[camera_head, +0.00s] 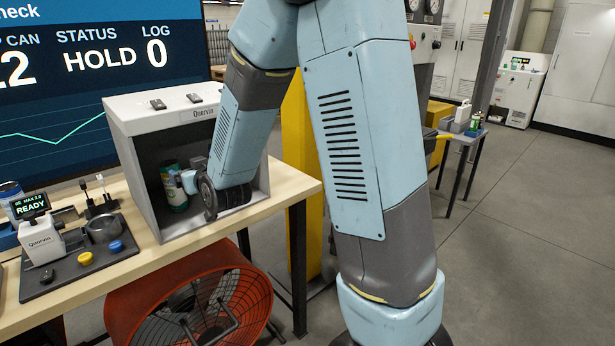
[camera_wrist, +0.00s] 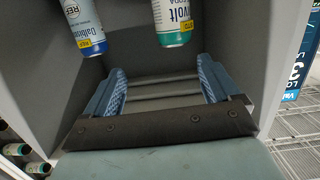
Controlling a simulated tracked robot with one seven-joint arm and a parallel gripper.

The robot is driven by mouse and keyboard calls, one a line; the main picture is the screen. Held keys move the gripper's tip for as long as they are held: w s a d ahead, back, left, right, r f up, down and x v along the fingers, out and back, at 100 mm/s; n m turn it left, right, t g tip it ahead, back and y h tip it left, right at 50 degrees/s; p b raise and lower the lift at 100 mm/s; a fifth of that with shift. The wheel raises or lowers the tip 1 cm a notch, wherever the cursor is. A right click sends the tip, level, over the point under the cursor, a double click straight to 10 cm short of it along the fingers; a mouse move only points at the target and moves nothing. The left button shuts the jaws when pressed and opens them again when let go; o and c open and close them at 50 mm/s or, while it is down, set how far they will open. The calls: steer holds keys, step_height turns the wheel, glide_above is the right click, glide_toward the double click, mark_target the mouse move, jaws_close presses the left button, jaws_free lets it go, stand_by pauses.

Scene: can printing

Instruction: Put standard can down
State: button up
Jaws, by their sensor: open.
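The standard can (camera_wrist: 176,22), teal and white with a yellow STD label, stands inside the grey box in the wrist view, its upper part cut off by the frame. My gripper (camera_wrist: 160,74) is open, its two blue fingers spread with an empty gap between them. The can is just beyond the fingertips, toward the right finger, and seems apart from them. A pale blue REF can (camera_wrist: 85,28) is to its left. In the head view my gripper reaches into the box beside a green and white can (camera_head: 174,188); I cannot tell which can this is.
The open-fronted grey box (camera_head: 150,105) stands on a wooden table (camera_head: 290,186), its walls close around my gripper. A gauge stand marked READY (camera_head: 42,240) is at the left. An orange fan (camera_head: 190,300) is below the table. Open floor lies at the right.

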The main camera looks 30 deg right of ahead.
steer(key=s+d+r+m+g+h, duration=0.1)
steer(key=s+d+r+g+h, duration=0.1)
steer(key=s+d+r+g, duration=0.65)
steer(key=s+d+m+h, duration=0.1)
steer(key=s+d, duration=0.4)
steer(key=s, duration=0.7)
steer(key=s+d+r+m+g+h, duration=0.1)
steer(key=s+d, duration=0.3)
steer(key=s, duration=0.8)
steer(key=shift+s+d, duration=0.35)
